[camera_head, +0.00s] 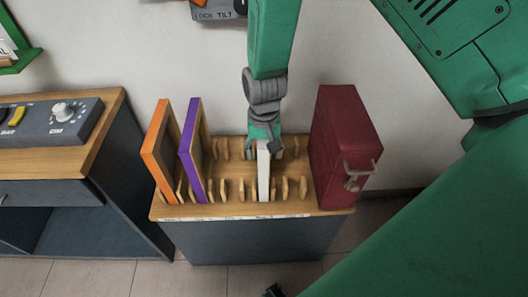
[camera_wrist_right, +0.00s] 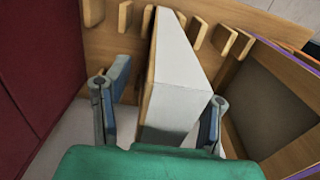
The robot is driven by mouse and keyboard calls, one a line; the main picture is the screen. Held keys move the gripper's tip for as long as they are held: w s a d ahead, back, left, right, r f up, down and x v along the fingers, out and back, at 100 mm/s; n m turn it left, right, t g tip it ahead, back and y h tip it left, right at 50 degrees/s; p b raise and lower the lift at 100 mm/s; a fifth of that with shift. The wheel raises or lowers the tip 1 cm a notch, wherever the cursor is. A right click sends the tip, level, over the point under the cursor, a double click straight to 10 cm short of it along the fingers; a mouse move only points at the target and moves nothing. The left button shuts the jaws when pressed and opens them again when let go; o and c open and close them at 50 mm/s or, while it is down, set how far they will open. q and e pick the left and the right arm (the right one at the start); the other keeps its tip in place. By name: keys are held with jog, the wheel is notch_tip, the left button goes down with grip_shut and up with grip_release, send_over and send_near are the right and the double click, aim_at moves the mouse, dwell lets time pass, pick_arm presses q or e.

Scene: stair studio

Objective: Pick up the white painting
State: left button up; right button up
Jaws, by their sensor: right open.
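The white painting (camera_head: 264,172) stands upright, edge-on, in the pegged rack on top of a low cabinet. My right gripper (camera_head: 264,146) is over its back end, reaching down from above. In the right wrist view the white painting (camera_wrist_right: 180,75) lies between the two open fingers of my right gripper (camera_wrist_right: 160,105). The left finger is apart from the painting's wooden edge; the right finger is close to its white side, and I cannot tell whether it touches.
An orange-edged painting (camera_head: 158,150) and a purple-edged painting (camera_head: 192,150) stand to the left in the pegged rack (camera_head: 235,192). A dark red case (camera_head: 338,145) with a metal handle stands at the right end. A desk with a control box (camera_head: 50,122) is at left.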

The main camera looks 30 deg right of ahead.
jog(key=shift+a+f, duration=0.1)
jog(key=shift+f, duration=0.65)
jog(key=shift+c, duration=1.3)
jog(key=shift+a, duration=0.1)
grip_shut()
